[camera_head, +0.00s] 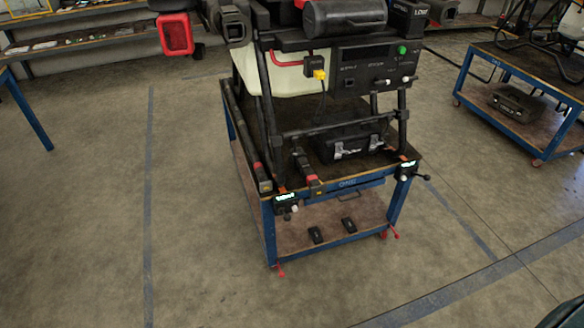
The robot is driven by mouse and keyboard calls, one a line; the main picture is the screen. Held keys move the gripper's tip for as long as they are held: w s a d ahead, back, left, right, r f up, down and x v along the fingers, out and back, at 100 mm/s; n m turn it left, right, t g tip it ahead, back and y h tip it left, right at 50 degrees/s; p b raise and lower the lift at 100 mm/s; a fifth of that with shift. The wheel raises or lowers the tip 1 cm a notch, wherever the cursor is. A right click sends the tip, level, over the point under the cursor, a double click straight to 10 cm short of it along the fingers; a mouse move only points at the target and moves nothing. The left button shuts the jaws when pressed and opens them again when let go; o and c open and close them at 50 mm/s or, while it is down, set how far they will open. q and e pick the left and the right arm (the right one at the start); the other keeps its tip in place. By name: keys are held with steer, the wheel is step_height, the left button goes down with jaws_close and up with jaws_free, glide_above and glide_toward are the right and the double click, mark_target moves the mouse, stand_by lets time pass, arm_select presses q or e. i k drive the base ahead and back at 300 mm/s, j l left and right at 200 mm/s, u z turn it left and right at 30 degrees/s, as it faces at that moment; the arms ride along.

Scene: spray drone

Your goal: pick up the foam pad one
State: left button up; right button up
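Two small black blocks lie apart on the lower shelf of the blue cart, near its front: one on the left (315,235) and one on the right (349,223). They may be foam pads, but they are too small to tell, and I cannot tell which is foam pad one. Nothing covers them from this view. Neither of my grippers is in view.
The blue cart (347,184) carries a drone with a pale tank (285,78) and a black case (347,146). Small lit devices (286,198) sit at its front corners. A second blue cart (525,120) stands right. Floor (200,270) in front is clear.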

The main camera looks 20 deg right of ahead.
mark_target(315, 232)
steer(key=i+l+u, duration=0.15)
steer(key=l+u, duration=0.2)
steer(key=l, duration=1.85)
steer(key=k+l+u, duration=0.1)
steer(key=l+u, duration=0.2)
steer(key=l, duration=1.9)
